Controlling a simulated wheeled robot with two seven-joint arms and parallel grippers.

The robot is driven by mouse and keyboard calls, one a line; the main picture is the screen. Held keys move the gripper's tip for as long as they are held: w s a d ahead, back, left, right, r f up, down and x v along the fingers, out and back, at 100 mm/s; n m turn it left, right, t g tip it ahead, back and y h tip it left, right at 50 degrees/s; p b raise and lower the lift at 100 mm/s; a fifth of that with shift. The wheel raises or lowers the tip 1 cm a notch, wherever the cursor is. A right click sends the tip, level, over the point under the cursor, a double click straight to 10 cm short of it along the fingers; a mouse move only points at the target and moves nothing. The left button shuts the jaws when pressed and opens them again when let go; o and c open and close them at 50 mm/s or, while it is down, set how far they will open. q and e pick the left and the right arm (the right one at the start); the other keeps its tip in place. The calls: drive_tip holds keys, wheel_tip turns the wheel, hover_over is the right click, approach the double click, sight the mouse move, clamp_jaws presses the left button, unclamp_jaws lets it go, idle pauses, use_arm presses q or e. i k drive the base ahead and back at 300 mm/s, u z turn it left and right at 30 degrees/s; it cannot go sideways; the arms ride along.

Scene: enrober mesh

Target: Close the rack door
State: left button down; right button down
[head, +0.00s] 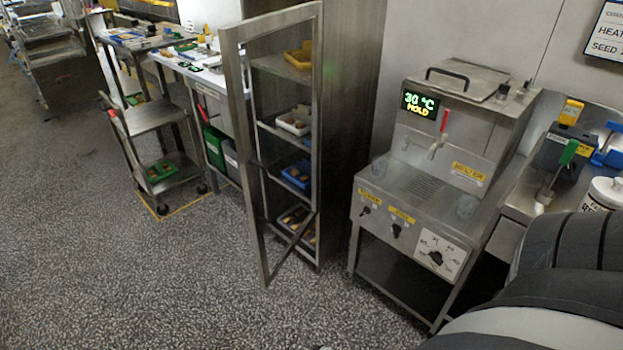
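The rack (347,75) is a tall grey metal cabinet near the middle of the head view. Its door (240,125), a metal frame with a clear panel, stands open and swung out toward the front left. A dark handle shows partway up the door's frame. Shelves inside hold a yellow tray (299,55), a white tray (293,122), a blue tray (298,173) and a lower tray (298,225) with brown pieces. Neither of my grippers shows. A dark and light grey part at the lower right looks like my own arm.
A steel machine (420,190) with a display reading 30 °C HOLD stands right of the rack. A wheeled cart (155,118) and a white table (205,80) with bins below stand to the left. The speckled floor (130,280) in front is clear.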

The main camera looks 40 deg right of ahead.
sight(228, 36)
drive_tip(key=z, duration=1.05)
drive_tip(key=i, duration=0.5)
drive_tip(key=z, duration=0.05)
